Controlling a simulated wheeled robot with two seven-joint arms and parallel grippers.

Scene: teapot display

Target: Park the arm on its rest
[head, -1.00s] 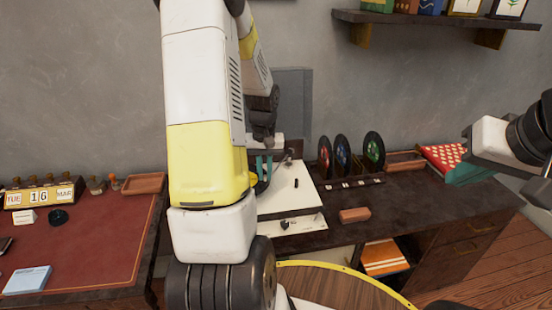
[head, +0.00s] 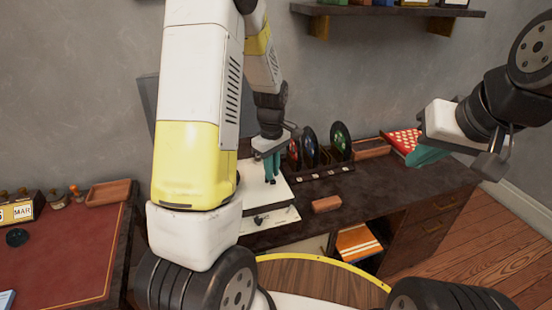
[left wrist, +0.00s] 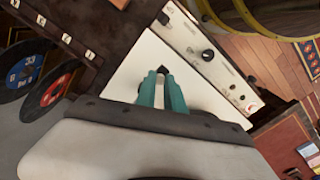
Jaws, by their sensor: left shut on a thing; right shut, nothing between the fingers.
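A white record player (head: 252,193) stands on the dark desk, partly hidden by my left arm. My left gripper (head: 272,178) points down over its far right part, teal fingers close together. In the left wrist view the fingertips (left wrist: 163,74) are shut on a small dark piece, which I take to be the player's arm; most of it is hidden. The white deck (left wrist: 195,90) and a front panel with a dark knob (left wrist: 208,55) show there. I cannot make out the rest. My right gripper (head: 428,156) is shut and empty at the right, away from the player.
Several upright records (head: 311,147) stand in a rack right of the player. A reddish-brown block (head: 326,205) lies on the desk before them. A red dotted cloth (head: 402,141) and a tray (head: 371,149) are farther right.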

